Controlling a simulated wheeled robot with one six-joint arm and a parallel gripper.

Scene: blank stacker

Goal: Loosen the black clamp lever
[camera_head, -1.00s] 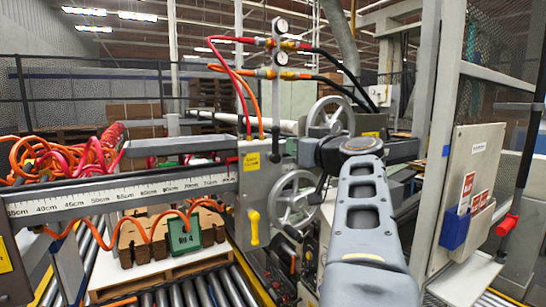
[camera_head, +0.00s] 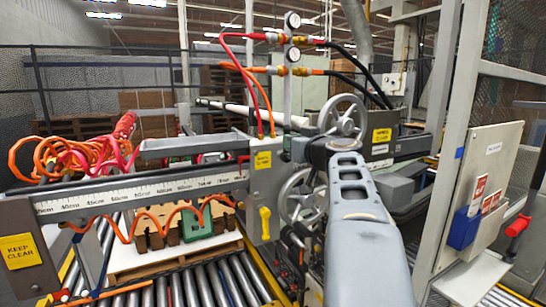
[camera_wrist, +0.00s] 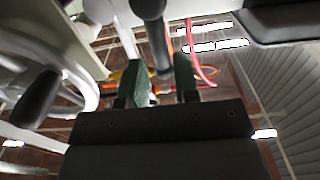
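In the wrist view, a black rounded lever (camera_wrist: 152,22) reaches down from the top edge. Its end lies in line with the gap between the two green fingers of my gripper (camera_wrist: 163,82). I take it for the clamp lever. The fingers are apart, one to each side of its lower end; I cannot tell how far it reaches in between them, or whether either finger touches it. In the head view my own arm covers much of the machine's front, and I cannot make out the gripper or this lever clearly.
A handwheel (camera_wrist: 65,60) with a black knob is close on the left in the wrist view. The head view shows an upper handwheel (camera_head: 343,118), a yellow lever (camera_head: 265,222), a ruler beam (camera_head: 150,190), rollers (camera_head: 205,285) and a panel (camera_head: 480,180) at right.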

